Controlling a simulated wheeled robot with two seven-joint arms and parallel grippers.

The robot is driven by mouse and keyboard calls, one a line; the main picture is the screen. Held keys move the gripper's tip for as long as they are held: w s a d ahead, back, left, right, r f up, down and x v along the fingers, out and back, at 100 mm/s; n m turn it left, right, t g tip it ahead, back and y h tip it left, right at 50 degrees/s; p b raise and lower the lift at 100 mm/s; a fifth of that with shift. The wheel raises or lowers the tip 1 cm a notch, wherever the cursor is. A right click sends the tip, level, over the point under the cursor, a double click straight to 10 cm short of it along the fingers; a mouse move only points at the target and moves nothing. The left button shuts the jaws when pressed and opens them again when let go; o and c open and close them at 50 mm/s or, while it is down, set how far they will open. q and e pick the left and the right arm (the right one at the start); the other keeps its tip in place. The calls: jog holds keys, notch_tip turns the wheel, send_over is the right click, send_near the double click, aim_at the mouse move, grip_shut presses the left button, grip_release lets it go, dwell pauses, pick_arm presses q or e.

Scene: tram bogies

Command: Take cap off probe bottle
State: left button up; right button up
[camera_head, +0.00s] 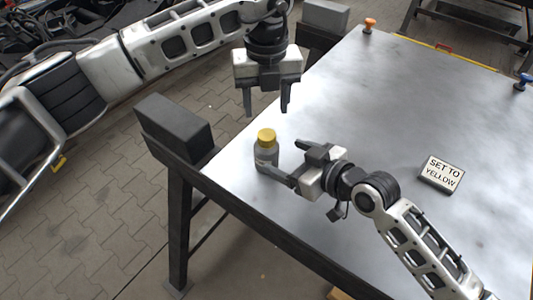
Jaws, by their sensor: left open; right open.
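The probe bottle (266,157) is a small grey bottle standing upright near the left edge of the metal table. Its yellow cap (266,136) sits on top. My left gripper (266,112) points down above the bottle, with its fingers apart and empty. A small gap shows between its fingertips and the cap. My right gripper (290,163) comes in from the right, low over the table. Its fingers are open and point left at the bottle, one tip beside the bottle's lower right side. I cannot tell whether it touches.
The metal table (400,110) is mostly clear. An orange knob (369,25) and a blue knob (523,82) stand at the far edge. A dark block (175,128) stands at the left corner.

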aim_at(275, 152)
jog(key=x, duration=0.7)
jog(key=shift+w+a+f, duration=0.15)
jog(key=shift+w+a, duration=0.1)
